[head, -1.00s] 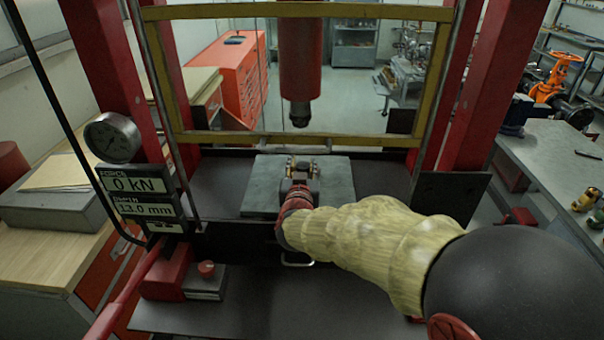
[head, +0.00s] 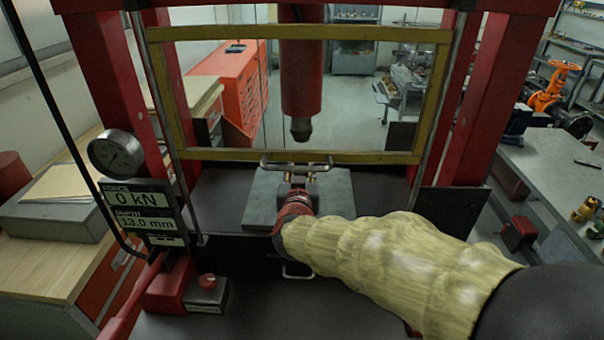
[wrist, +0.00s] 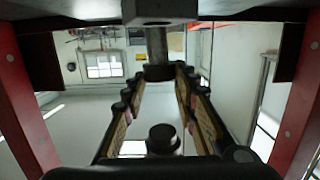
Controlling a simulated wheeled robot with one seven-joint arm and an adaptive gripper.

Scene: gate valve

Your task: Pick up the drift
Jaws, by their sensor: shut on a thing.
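My gripper (wrist: 158,78) reaches over the press bed, its two fingers closing together at the tips in the wrist view. It also shows in the head view (head: 299,180), seen from behind. The fingertips meet at the dark end of a grey cylinder, which I take to be the drift (wrist: 157,45). The cylinder runs from the fingertips to a grey block (wrist: 160,12) at the top of the wrist view; I cannot tell whether they touch. In the head view the drift is hidden by my gripper.
The red press ram (head: 302,75) hangs above my gripper. A yellow guard frame (head: 300,156) stands just beyond it, between red columns (head: 475,110). A grey plate (head: 335,205) lies on the bed below. A gauge (head: 115,152) and displays (head: 140,215) stand at left.

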